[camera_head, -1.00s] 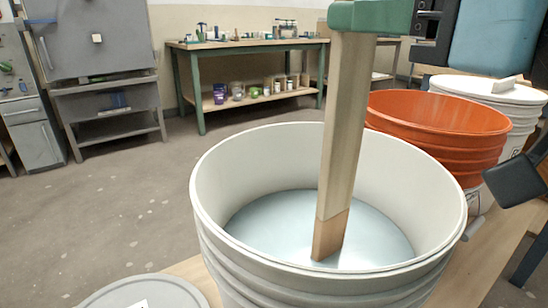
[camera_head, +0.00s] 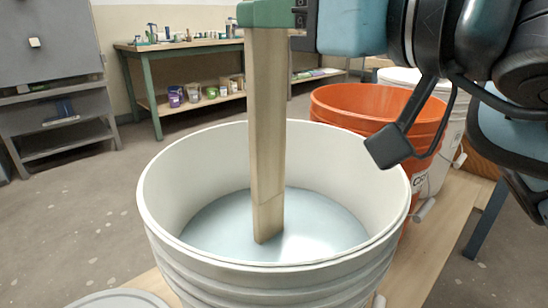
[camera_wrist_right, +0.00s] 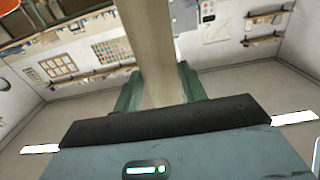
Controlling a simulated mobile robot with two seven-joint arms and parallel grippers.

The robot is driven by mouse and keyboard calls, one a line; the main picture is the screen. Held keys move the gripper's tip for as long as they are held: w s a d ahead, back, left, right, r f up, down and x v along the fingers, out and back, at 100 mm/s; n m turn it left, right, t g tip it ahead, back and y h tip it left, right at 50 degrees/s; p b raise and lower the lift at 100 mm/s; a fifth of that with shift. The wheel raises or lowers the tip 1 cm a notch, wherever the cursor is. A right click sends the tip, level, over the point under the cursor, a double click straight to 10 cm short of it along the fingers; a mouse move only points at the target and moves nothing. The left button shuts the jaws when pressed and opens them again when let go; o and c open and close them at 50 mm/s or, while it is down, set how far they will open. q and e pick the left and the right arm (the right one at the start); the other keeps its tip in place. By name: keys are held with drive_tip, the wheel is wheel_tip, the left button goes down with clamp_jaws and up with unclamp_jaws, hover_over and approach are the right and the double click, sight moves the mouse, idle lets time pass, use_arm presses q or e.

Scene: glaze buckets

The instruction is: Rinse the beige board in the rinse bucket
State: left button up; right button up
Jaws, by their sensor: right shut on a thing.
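The beige board (camera_head: 267,120) hangs nearly upright from my right gripper (camera_head: 268,13). The gripper's green fingers are shut on its top end. The board also shows between the fingers (camera_wrist_right: 158,85) in the right wrist view. Its lower part is inside the large white bucket (camera_head: 165,205), which looks like the rinse bucket and holds pale bluish liquid (camera_head: 320,225). The lower end shows against the liquid, apart from the walls. I cannot tell how deep it dips, if at all. A faint line crosses the board near that end. My left gripper is out of view.
An orange bucket (camera_head: 350,100) and a white bucket (camera_head: 440,125) stand behind to the right. A wooden surface (camera_head: 425,240) lies under the buckets. A grey lid (camera_head: 118,300) is at the lower left. A green workbench (camera_head: 190,45) stands at the back.

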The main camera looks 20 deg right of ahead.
use_arm(q)
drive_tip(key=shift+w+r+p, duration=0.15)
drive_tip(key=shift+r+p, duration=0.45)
drive_tip(key=shift+p, duration=0.15)
use_arm(e)
drive_tip(key=s+a, duration=0.4)
drive_tip(key=s, duration=0.1)
drive_tip(key=shift+a, duration=0.3)
drive_tip(key=shift+s, duration=0.1)
